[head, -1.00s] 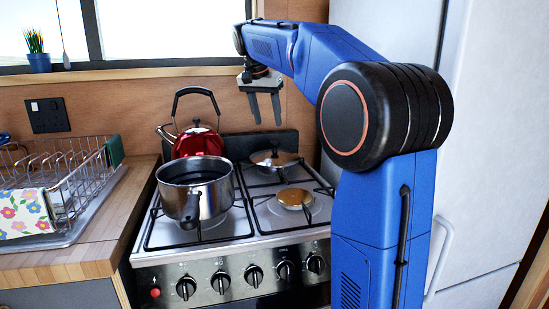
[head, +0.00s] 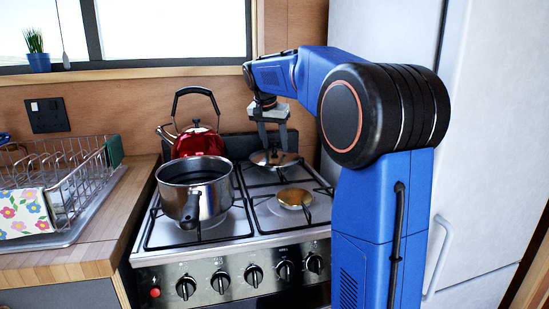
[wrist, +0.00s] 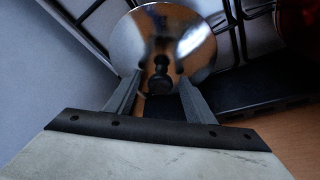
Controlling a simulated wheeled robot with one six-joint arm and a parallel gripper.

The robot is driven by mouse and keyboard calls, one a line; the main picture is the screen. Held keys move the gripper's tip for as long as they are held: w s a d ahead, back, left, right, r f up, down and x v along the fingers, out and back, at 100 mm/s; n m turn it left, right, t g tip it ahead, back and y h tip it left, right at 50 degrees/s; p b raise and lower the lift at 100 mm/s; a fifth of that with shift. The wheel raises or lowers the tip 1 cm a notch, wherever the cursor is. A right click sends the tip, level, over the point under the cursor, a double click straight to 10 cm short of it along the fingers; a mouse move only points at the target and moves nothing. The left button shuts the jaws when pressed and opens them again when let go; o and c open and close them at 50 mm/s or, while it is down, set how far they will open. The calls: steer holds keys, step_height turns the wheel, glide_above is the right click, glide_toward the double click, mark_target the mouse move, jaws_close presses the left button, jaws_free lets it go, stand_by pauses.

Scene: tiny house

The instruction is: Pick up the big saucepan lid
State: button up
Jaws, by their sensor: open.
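The big saucepan lid (head: 262,158) lies on the back right burner of the stove, a shiny metal disc with a dark knob. In the wrist view the lid (wrist: 195,45) is right ahead of the fingers, its dark knob (wrist: 161,84) between the two fingertips as seen from there. My gripper (head: 273,148) is open and empty, pointing down over the lid; it also shows in the wrist view (wrist: 158,78). I cannot tell whether the fingers are level with the knob. A smaller lid (head: 294,198) lies on the front right burner.
An open saucepan (head: 212,205) stands on the left burners, its handle toward the front. A red kettle (head: 198,141) stands behind it. A dish rack (head: 75,185) is on the left counter. A fridge (head: 480,150) stands to the right.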

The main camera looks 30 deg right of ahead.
jaws_close()
